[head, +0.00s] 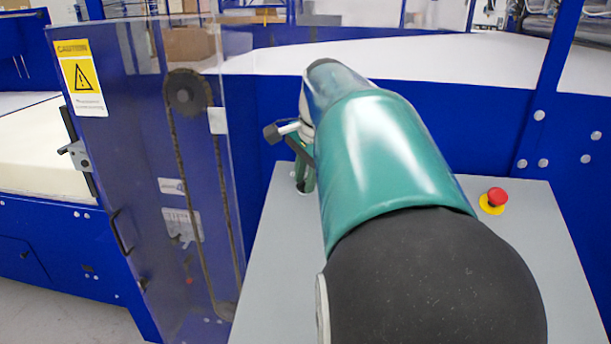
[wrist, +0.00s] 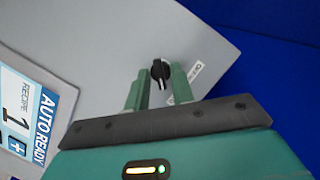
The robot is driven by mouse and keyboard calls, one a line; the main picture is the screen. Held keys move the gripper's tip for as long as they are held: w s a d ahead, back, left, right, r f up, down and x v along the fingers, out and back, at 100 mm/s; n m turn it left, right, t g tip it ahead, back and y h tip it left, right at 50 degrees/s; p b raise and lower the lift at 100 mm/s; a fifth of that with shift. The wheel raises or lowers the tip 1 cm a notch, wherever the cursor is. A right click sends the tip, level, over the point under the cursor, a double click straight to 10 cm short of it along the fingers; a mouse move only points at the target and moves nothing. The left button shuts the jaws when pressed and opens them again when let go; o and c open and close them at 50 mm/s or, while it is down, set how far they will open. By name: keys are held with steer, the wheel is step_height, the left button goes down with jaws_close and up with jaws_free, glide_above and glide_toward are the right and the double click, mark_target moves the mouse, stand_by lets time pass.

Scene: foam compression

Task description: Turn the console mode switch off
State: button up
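The console mode switch (wrist: 160,70) is a small black rotary knob on the grey console panel (wrist: 110,30) in the wrist view. A small white label with dark lettering (wrist: 196,70) sits just right of it. My gripper (wrist: 158,84) is open, with one green finger on each side of the knob in the picture. I cannot tell whether the fingers touch it. In the head view my arm covers the middle of the console top (head: 270,265) and hides the switch. Part of my gripper shows at the arm's far end there.
A display reading AUTO READY and RECIPE 1 (wrist: 28,115) lies left in the wrist view. A red emergency stop button on a yellow base (head: 496,197) stands right of my arm. A clear guard door (head: 120,160) with a caution sign stands left. Cream foam (head: 40,150) lies beyond it.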

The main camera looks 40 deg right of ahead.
steer(key=c, duration=0.4)
steer(key=shift+o, duration=0.2)
steer(key=shift+n, duration=0.3)
steer(key=n+g, duration=0.1)
steer(key=n, duration=0.2)
steer(key=shift+w, duration=0.15)
steer(key=n+g, duration=0.1)
steer(key=n, duration=0.3)
steer(key=shift+a+n+h, duration=0.1)
steer(key=shift+n+h, duration=0.2)
steer(key=n+g+h, duration=0.1)
steer(key=n, duration=0.3)
steer(key=shift+w+a, duration=0.1)
steer(key=n+h, duration=0.1)
steer(key=n, duration=0.3)
steer(key=shift+n+g, duration=0.3)
steer(key=shift+n, duration=0.1)
